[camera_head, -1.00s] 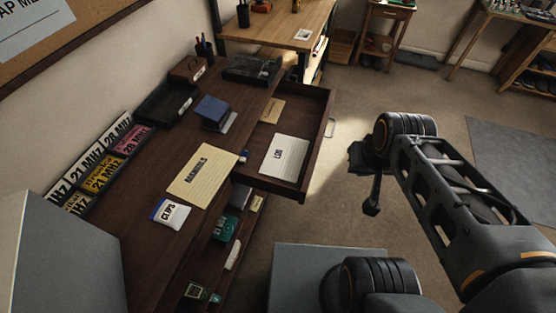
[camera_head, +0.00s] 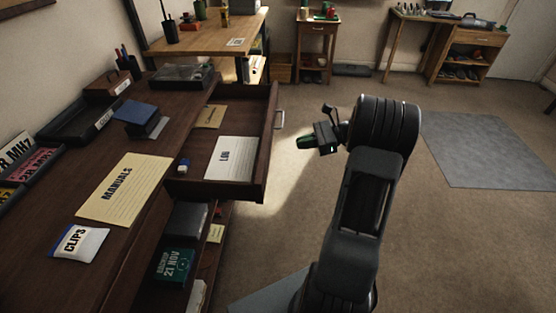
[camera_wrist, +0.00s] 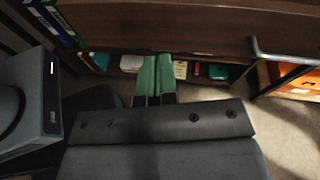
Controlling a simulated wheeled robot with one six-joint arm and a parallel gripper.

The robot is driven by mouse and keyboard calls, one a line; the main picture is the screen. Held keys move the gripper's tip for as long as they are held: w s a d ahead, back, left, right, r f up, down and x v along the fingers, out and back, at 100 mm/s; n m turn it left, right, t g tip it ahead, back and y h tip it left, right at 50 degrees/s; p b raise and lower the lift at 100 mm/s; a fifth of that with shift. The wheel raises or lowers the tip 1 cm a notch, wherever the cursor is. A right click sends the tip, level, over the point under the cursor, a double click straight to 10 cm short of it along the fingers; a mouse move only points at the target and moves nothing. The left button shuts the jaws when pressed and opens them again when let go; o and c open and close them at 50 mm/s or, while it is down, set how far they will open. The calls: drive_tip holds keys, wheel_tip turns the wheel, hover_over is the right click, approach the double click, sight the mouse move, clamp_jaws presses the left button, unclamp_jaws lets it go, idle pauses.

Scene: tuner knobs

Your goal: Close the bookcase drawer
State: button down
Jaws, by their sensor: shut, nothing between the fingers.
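The bookcase drawer (camera_head: 266,150) is dark wood and pulled out to the right of the dark bookcase top (camera_head: 95,235). A white LOG pad (camera_head: 232,158) and a tan envelope (camera_head: 211,116) lie in it, with a small blue and white item at its near left corner. Its metal handle (camera_head: 280,120) is on the outer right face and also shows in the wrist view (camera_wrist: 282,54). My gripper (camera_head: 302,142) has green fingertips, is shut and empty, and is apart from the drawer, to the right of its front. In the wrist view the green fingers (camera_wrist: 154,72) point toward the drawer front (camera_wrist: 170,22).
On the bookcase top lie a MANUALS folder (camera_head: 125,190), a CLIPS packet (camera_head: 78,242) and a blue book (camera_head: 136,110). A wooden desk (camera_head: 215,33) stands behind.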

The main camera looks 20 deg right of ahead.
drive_tip(key=d+f+m+t+y+b, duration=0.1)
drive_tip(key=d+f+m+t+b, duration=0.15)
drive_tip(key=d+f, duration=0.3)
drive_tip(key=w+a+t+b, duration=0.1)
drive_tip(key=w+a+b, duration=0.1)
drive_tip(key=w+a, duration=0.5)
drive_tip(key=shift+a+r, duration=0.45)
drive_tip(key=shift+a, duration=1.55)
drive_tip(key=shift+w+a+m, duration=0.1)
drive_tip(key=shift+m, duration=0.15)
